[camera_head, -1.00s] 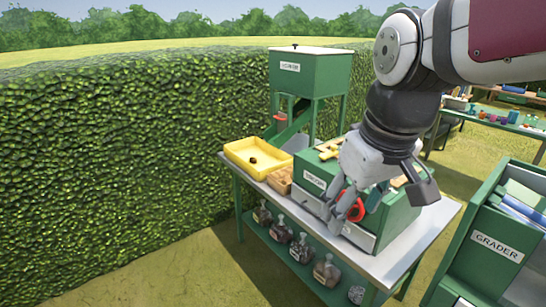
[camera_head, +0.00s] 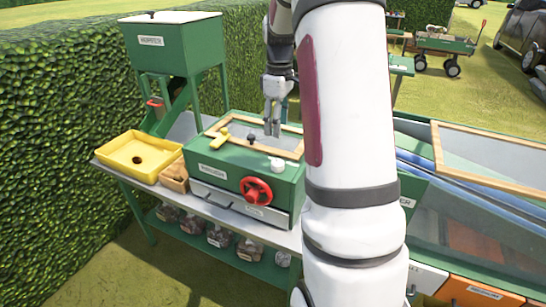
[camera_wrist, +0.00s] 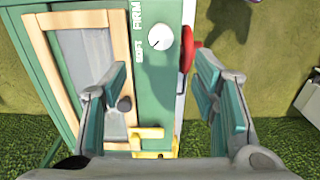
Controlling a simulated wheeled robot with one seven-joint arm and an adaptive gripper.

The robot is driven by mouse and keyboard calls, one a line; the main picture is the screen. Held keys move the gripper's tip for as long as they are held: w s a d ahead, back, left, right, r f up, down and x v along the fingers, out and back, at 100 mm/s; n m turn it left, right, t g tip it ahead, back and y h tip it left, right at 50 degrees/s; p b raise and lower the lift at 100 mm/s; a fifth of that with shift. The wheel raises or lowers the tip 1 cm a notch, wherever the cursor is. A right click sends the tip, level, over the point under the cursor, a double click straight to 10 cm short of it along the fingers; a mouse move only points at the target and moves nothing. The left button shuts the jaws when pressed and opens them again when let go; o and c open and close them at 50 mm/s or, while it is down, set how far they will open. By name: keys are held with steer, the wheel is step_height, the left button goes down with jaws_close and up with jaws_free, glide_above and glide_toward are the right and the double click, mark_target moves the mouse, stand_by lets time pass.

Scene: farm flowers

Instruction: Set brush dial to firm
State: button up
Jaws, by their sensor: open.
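The white brush dial (camera_head: 277,164) sits on top of the green brusher box (camera_head: 225,165), near its front right. In the wrist view the dial (camera_wrist: 160,38) lies beside the words FIRM and SOFT. Its short dark mark appears to point toward the SOFT side. My gripper (camera_head: 272,128) points down above the box, behind the dial in the head view. In the wrist view its two fingers are spread wide with nothing between them (camera_wrist: 160,92). The dial is apart from the fingers, beyond their tips.
A red handwheel (camera_head: 256,190) is on the box front. A wood-framed panel, a yellow latch (camera_head: 222,137) and a black knob (camera_head: 251,139) are on its top. A yellow tray (camera_head: 139,156) and the green hopper (camera_head: 175,45) stand left. A glass-topped unit (camera_head: 480,160) is at right.

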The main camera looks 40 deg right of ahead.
mark_target(278, 162)
step_height(278, 162, down, 13)
steer(key=shift+p, duration=0.6)
steer(key=shift+c, duration=0.3)
steer(key=c, duration=1.1)
